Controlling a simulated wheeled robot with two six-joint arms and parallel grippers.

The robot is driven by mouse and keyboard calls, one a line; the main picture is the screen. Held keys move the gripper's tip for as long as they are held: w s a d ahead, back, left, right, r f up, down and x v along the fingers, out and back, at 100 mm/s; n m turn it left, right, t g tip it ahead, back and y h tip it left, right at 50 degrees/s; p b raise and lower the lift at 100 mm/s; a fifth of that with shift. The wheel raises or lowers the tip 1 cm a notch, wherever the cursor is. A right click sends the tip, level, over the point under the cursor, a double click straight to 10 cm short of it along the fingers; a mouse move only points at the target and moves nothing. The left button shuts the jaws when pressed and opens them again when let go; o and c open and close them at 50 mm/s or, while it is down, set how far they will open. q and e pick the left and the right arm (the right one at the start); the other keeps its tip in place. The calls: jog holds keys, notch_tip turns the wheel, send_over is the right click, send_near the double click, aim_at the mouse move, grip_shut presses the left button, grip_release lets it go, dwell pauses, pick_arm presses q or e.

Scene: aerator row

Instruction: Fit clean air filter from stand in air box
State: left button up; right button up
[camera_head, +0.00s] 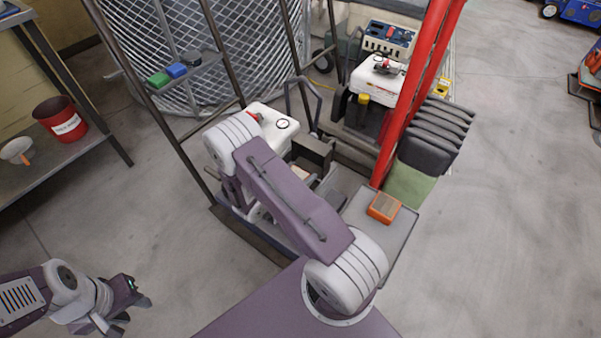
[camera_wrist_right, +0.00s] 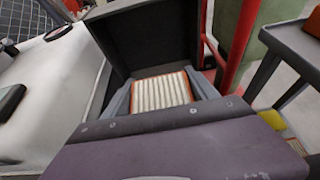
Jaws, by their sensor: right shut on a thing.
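A pleated filter (camera_wrist_right: 160,93) with cream folds and an orange rim is between the two grey fingers of my right gripper (camera_wrist_right: 158,88), which is shut on it. The black air box (camera_wrist_right: 150,40) stands right around and behind the filter in the right wrist view; I cannot tell if the filter touches it. In the head view the air box (camera_head: 312,152) is partly hidden by my right arm, which also hides most of that gripper. My left gripper (camera_head: 136,312) is open and empty, low at the left.
A white-topped machine with a gauge (camera_head: 272,124) sits beside the air box. A red post (camera_head: 412,90) rises close to its right. A dark metal frame stands at the left, with a shelf (camera_head: 100,138) and red bucket (camera_head: 62,119) beyond.

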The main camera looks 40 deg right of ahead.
jog(key=shift+f, duration=0.2)
jog(key=shift+f+b, duration=0.5)
jog(key=shift+f, duration=0.1)
jog(key=o, duration=1.3)
jog(key=shift+o, duration=0.2)
jog(key=p+v, duration=0.3)
jog(key=v, duration=0.5)
jog(key=shift+w+d, duration=0.1)
jog(key=shift+s+a+r+p, duration=0.25)
jog(key=shift+a+p, duration=0.1)
jog(key=shift+a, duration=0.25)
